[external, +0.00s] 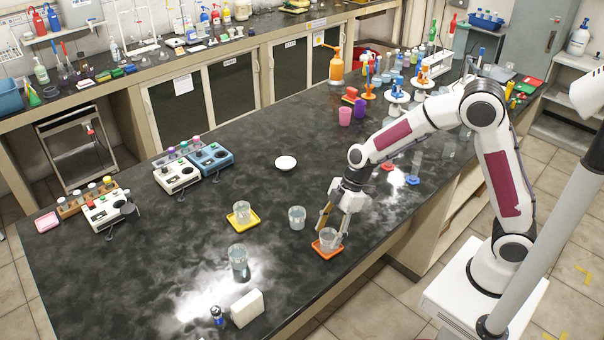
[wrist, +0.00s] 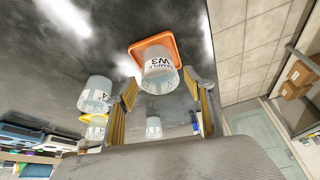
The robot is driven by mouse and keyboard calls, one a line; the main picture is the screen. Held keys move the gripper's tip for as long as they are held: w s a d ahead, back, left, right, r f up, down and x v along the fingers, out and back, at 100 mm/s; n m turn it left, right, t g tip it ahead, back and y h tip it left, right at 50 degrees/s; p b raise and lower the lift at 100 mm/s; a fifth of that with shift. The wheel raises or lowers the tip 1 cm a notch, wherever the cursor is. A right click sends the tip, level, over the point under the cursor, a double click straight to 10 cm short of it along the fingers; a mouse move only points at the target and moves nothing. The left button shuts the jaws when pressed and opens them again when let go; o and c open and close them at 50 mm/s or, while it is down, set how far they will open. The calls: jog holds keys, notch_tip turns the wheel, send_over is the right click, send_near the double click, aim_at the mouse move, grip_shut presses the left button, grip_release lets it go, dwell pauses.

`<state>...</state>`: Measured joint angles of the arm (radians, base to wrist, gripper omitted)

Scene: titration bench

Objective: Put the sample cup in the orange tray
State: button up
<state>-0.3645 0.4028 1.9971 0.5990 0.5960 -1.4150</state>
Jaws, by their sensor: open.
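A clear sample cup (external: 328,238) with a dark "W3" label stands in the small orange tray (external: 316,246) near the bench's front edge. In the wrist view the cup (wrist: 160,75) stands on the orange tray (wrist: 137,48), its label facing the camera. My gripper (external: 331,231) is low at the tray, with its fingers apart close to the cup. In the wrist view the open fingers (wrist: 158,86) lie to the left and right of the cup. I cannot tell whether either finger touches it.
Similar cups stand nearby: one on a yellow tray (external: 255,222), one loose (external: 296,218) and one nearer the front (external: 238,258). A white block (external: 247,308) lies near the front edge. A white dish (external: 286,163) sits on clear bench behind.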

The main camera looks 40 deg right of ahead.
jog(key=v, duration=1.1)
jog(key=shift+d+r, duration=0.1)
jog(key=shift+r, duration=0.05)
dwell(0.6)
jog(key=s+d+r+m+t+h, duration=0.2)
jog(key=s+d+r+m, duration=0.1)
jog(key=s+d+m, duration=0.4)
jog(key=s+d+r+m+t+h, duration=0.2)
jog(key=s+d+r+m, duration=0.2)
jog(key=s+d+m, duration=0.4)
jog(key=s+d, duration=0.5)
jog(key=d, duration=0.1)
jog(key=shift+s+d+r, duration=0.2)
jog(key=shift+s+d, duration=0.05)
jog(key=shift+s, duration=0.05)
